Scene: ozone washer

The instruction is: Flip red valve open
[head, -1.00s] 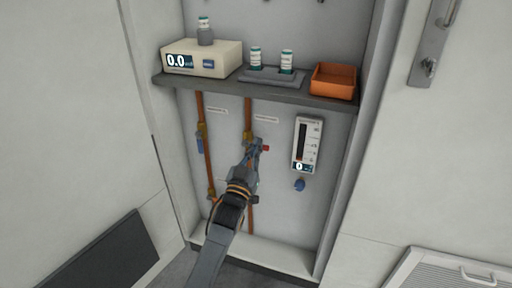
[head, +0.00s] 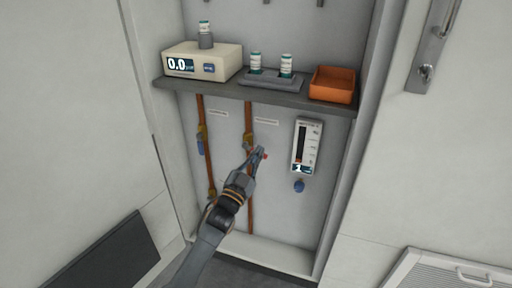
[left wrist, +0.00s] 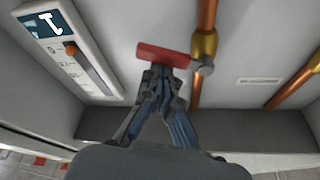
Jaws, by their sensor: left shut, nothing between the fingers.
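The red valve handle (left wrist: 162,56) is a short flat bar in the left wrist view. It lies roughly crosswise to the copper pipe (left wrist: 208,12), beside the brass valve body (left wrist: 205,44) and its grey stem. In the head view only a small red end (head: 265,156) shows beside my left gripper (head: 262,151). My left gripper, also in the left wrist view (left wrist: 161,76), is shut and empty. Its fingertips are at the handle's near edge, touching or almost touching it. My right gripper is not in view.
A white flow meter (head: 306,145) with a blue knob (head: 299,186) hangs to the right. A second pipe with a blue-handled valve (head: 200,145) is to the left. Above, a grey shelf (head: 215,91) holds a cream device (head: 201,60), vials and an orange tray (head: 333,84).

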